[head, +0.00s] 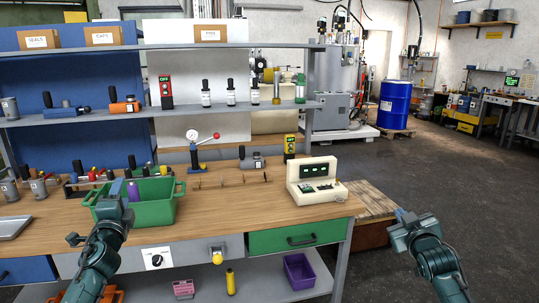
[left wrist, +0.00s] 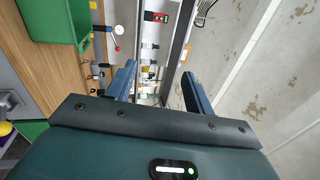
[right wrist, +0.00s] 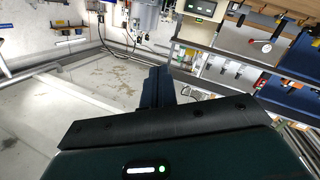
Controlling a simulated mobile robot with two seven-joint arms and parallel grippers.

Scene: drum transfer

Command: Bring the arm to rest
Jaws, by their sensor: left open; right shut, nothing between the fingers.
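My left gripper (head: 113,208) is in front of the green bin (head: 152,226) at the left of the workbench. In the left wrist view the two blue fingers of my left gripper (left wrist: 160,88) stand wide apart with nothing between them. In the right wrist view the fingers of my right gripper (right wrist: 157,88) are together and hold nothing. In the head view both arms come up from the lower edge. The fingertips are hard to make out there.
The wooden workbench (head: 220,208) carries the green bin, a red-handled press (head: 196,150) and a cream control box (head: 318,182). Shelves with tools stand behind it. A blue drum (head: 395,105) stands on a pallet further back. The floor (head: 470,180) at the right is clear.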

